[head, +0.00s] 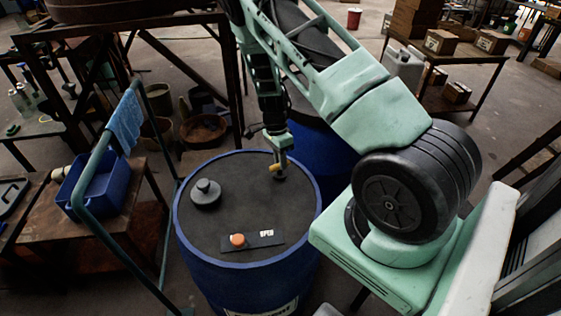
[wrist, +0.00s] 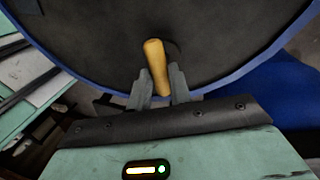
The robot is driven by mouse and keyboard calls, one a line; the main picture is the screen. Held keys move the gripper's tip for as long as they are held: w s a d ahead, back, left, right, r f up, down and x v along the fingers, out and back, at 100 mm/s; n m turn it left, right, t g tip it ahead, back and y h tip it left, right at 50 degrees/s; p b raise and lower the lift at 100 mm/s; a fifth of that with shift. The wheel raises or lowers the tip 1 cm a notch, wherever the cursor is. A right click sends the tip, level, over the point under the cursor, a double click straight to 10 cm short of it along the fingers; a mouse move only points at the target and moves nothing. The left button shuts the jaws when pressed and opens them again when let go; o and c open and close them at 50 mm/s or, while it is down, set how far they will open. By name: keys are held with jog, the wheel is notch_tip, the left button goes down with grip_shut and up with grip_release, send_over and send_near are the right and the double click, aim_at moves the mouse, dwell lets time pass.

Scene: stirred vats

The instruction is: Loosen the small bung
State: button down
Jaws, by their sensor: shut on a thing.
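A blue drum (head: 250,273) with a dark top stands in the middle of the head view. A large grey bung (head: 205,193) sits at the left of its top. My gripper (head: 277,158) points down over the right far part of the drum top. It is shut on a yellow handle (wrist: 157,66), whose end also shows in the head view (head: 273,168). A small dark round part (head: 280,174), perhaps the small bung, shows just below the gripper. The fingers and handle partly hide it, and I cannot tell whether the handle touches it.
An orange knob (head: 238,240) on a black labelled plate (head: 268,239) is at the drum's near edge. A green rail (head: 92,178) and a blue bin (head: 98,187) stand to the left. Another blue drum (head: 322,150) is close behind, right.

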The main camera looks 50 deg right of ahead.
jog(key=n+b, duration=0.1)
jog(key=n, duration=0.2)
jog(key=n+h+b, duration=0.1)
jog(key=n, duration=0.3)
jog(key=shift+w+a, duration=0.15)
jog(key=shift+a, duration=0.05)
jog(key=n+h+b, duration=0.1)
jog(key=n, duration=0.5)
jog(key=shift+a+n+t, duration=0.1)
jog(key=shift+n+t, duration=0.3)
jog(key=c, duration=1.3)
grip_release()
jog(key=shift+r, duration=0.15)
notch_tip(320, 180, up, 17)
jog(key=w+a+b, duration=0.2)
jog(key=shift+a, duration=0.4)
jog(key=shift+a, duration=0.1)
